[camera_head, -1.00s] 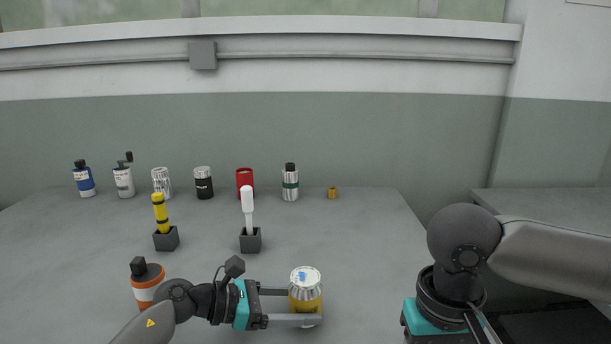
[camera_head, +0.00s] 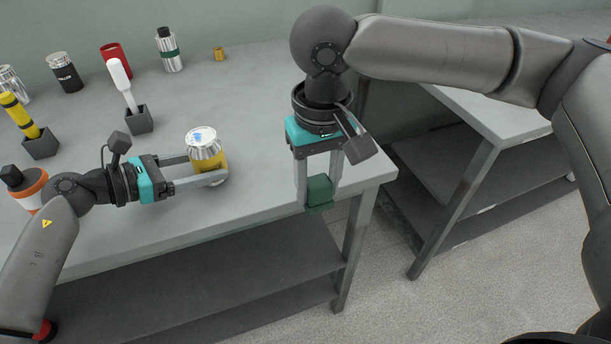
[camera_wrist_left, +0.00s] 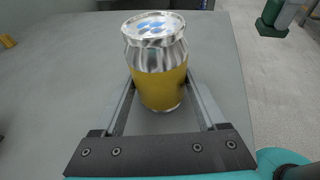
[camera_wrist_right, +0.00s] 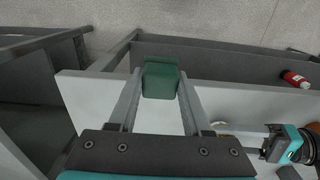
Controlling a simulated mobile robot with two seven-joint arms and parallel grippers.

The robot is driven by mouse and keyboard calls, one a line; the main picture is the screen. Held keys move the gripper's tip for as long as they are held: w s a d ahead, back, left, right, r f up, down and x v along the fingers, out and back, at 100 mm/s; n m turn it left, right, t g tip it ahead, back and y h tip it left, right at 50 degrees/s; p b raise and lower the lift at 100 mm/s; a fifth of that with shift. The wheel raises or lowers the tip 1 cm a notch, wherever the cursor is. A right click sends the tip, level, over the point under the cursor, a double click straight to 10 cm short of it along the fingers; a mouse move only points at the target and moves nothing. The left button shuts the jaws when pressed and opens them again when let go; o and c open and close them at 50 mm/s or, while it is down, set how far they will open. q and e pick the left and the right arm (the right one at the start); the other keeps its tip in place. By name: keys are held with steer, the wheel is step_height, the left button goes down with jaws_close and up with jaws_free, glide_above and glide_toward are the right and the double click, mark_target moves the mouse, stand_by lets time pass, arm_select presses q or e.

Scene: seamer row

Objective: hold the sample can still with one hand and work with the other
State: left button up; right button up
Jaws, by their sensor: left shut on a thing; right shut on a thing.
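The sample can (camera_head: 209,158), silver at the top with a yellow band and blue marks on its lid, stands upright on the grey table (camera_head: 255,130). My left gripper (camera_head: 207,170) is shut on it from the side; the can (camera_wrist_left: 160,85) shows between both fingers in the left wrist view. My right gripper (camera_head: 318,192) points down by the table's right front corner, shut on a dark green block-like piece (camera_head: 319,189). The right wrist view shows this green piece (camera_wrist_right: 160,78) between the fingertips. It is apart from the can, to its right.
A white-topped tool (camera_head: 121,78) and a yellow tool (camera_head: 18,112) stand in dark holders. An orange-and-white bottle (camera_head: 28,189) is beside my left wrist. Several containers, including a red can (camera_head: 116,60), and a small brass piece (camera_head: 219,54) stand behind. Another table (camera_head: 490,115) is at right.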

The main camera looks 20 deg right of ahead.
steer(key=w+a+r, duration=1.4)
steer(key=w+a, duration=0.1)
steer(key=shift+w+f, duration=0.2)
steer(key=shift+f, duration=2.9)
steer(key=shift+f, duration=0.6)
